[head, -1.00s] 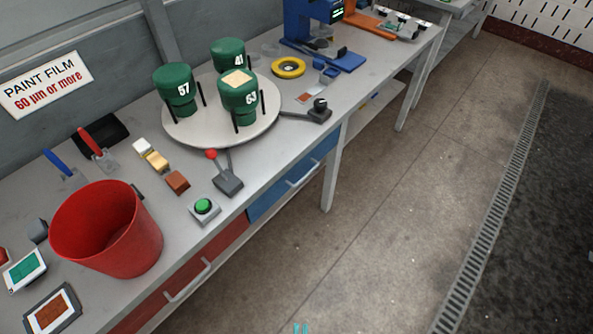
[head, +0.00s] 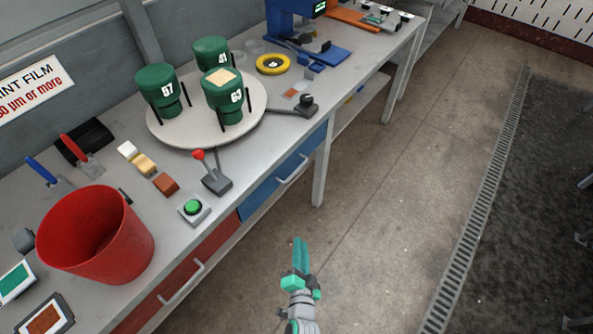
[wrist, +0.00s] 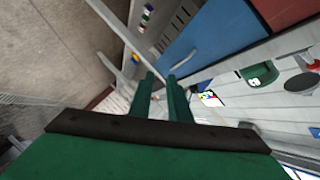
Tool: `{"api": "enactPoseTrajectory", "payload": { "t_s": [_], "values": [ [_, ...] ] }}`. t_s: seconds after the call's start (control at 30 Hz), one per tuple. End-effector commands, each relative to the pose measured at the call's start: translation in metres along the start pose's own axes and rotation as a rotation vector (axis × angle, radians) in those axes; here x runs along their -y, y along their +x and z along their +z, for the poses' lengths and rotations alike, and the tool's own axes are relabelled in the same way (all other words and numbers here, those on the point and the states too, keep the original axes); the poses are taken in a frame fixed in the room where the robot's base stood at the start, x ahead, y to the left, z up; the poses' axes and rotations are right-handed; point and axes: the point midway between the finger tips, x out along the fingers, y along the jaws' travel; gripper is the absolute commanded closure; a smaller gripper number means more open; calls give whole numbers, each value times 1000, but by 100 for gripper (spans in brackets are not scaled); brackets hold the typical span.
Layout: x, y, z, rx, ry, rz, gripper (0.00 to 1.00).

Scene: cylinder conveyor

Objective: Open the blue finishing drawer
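The blue drawer (head: 262,196) is in the front of the workbench, right of the red drawer, and looks closed. Its pale bar handle (head: 293,169) runs along its front. In the wrist view the blue drawer front (wrist: 222,32) shows ahead, beyond the fingertips and to the right. My gripper (head: 300,240) is in front of the bench over the floor, apart from the drawer. Its green fingers (wrist: 160,78) have a narrow gap between them with nothing held.
The red drawer (head: 205,250) has a similar handle. On the bench top (head: 228,150) stand a red bucket (head: 125,250), a green button (head: 193,208), a red-knobbed lever (head: 215,180) and a turntable (head: 170,130) with green parts. A bench leg (head: 320,170) stands right of the blue drawer. Floor in front is clear.

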Motion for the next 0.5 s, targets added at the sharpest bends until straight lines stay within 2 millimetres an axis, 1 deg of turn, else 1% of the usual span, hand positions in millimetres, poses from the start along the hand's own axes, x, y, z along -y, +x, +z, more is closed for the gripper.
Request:
{"api": "enactPoseTrajectory", "payload": {
  "t_s": [0.03, 0.17, 0.2, 0.3, 0.4, 0.5],
  "values": [
    [4, 22, -4, 0, 49, -12, 83],
    [15, 72, -12, 15, 186, -41, 83],
    [19, 87, -15, 22, 226, -49, 83],
    [31, 121, -24, 38, 322, -71, 83],
    [42, 148, -32, 54, 399, -90, 83],
    [51, 165, -39, 66, 450, -103, 83]
  ]
}}
